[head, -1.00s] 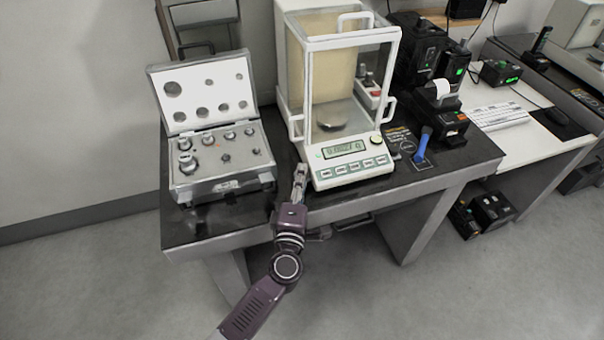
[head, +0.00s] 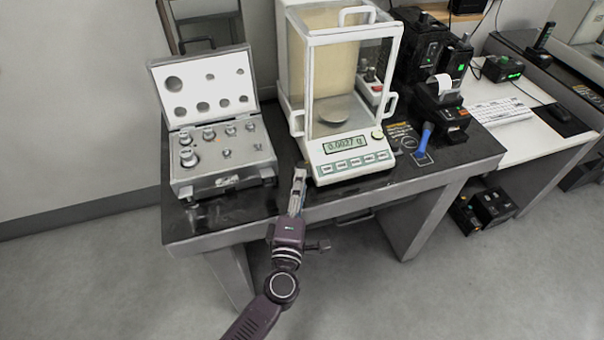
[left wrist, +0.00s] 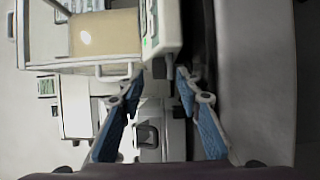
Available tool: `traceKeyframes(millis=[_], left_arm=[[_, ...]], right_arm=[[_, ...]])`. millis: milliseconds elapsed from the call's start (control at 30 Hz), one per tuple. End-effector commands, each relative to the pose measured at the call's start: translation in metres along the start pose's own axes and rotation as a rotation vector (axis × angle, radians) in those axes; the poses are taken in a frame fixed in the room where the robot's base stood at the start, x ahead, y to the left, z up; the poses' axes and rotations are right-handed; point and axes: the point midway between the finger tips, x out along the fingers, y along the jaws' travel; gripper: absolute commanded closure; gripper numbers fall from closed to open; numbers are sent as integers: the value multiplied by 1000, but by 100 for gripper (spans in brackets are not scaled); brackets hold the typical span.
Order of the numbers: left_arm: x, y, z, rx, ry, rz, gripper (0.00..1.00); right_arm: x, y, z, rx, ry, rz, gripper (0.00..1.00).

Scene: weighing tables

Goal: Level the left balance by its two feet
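The left balance (head: 345,110) is a white analytical balance with a glass draft shield, a round pan (head: 332,118) and a lit display (head: 345,144) that appears to read 0.0037 g. It stands on the dark table top. Its two feet are hidden in the head view. In the left wrist view its pale case (left wrist: 160,25) is at the top; I cannot clearly make out a foot. My left gripper (head: 299,176) is just off the balance's front left corner. In the left wrist view the left gripper (left wrist: 157,85) has its blue-padded fingers apart, with nothing held. My right gripper is not in view.
An open weight case (head: 222,185) stands left of the balance on the table (head: 330,208). A blue-handled brush (head: 423,138), a small printer (head: 440,100) and black devices (head: 420,45) are to the right. Bare table lies between case and balance.

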Motion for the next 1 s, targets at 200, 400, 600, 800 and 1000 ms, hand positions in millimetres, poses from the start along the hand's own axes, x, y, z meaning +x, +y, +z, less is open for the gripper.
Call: traceKeyframes(millis=[200, 400, 600, 800, 1000], left_arm=[[-47, -1, 0, 1, 0, -2, 68], [-70, 0, 0, 1, -1, 0, 68], [-74, 0, 0, 1, 0, 1, 68], [-74, 0, 0, 1, 0, 1, 68], [-73, 0, 0, 1, 0, 1, 68]], right_arm=[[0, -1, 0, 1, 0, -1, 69], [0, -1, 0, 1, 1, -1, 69], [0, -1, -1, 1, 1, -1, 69], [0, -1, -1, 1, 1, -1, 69], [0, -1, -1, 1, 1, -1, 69]])
